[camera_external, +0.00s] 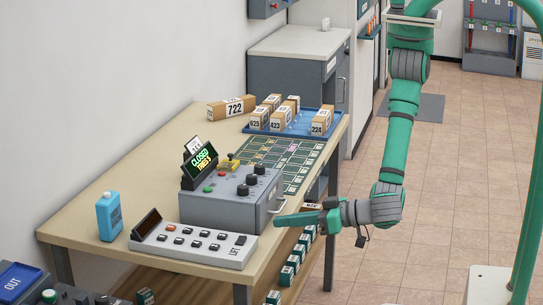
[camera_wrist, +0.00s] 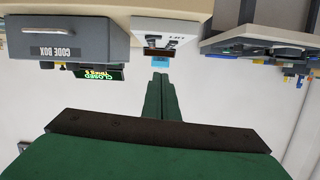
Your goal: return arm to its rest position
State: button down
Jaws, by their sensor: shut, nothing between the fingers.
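My green arm (camera_external: 398,140) reaches down from the upper right and bends left at the elbow. My gripper (camera_external: 280,220) points left, by the table's (camera_external: 85,215) right front edge, near the grey code box (camera_external: 225,208). It is shut and empty. In the wrist view, which looks upside down, the shut fingers (camera_wrist: 160,85) point toward the wall. The code box (camera_wrist: 65,40) is at upper left there and the white lift panel (camera_wrist: 170,38) at upper middle. I cannot tell whether the fingers touch anything.
The lift button panel (camera_external: 195,243) and a blue bottle (camera_external: 109,217) stand on the table's near end. A blue tray (camera_external: 305,122) with numbered parcels sits at the far end. A shelf with small boxes (camera_external: 290,268) is under the table. The tiled floor (camera_external: 440,200) at right is mostly clear.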

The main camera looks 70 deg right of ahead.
jog(key=shift+f, duration=0.1)
dwell(0.6)
jog(key=d+f+n+g+y, duration=0.25)
jog(key=d+f+y, duration=0.35)
jog(key=d+f, duration=0.9)
jog(key=w+d+f+n+g, duration=0.1)
jog(key=w+d+f, duration=0.1)
jog(key=d+f, duration=0.5)
jog(key=w+d+f+n+g, duration=0.1)
jog(key=d+f, duration=0.3)
jog(key=d, duration=0.5)
jog(key=s+d+r+m+t+h, duration=0.1)
jog(key=s+d+r+m+h, duration=0.15)
jog(key=d, duration=1.35)
jog(key=s+d+r+t+h, duration=0.2)
jog(key=s+d+r, duration=0.1)
jog(key=d+r, duration=0.3)
jog(key=s+d+r+m+t+h, duration=0.1)
jog(key=s+d+r, duration=0.2)
jog(key=d+r, duration=0.4)
jog(key=shift+s+d+r+t+h, duration=0.25)
jog(key=shift+d+t+h, duration=0.1)
jog(key=shift+d, duration=0.25)
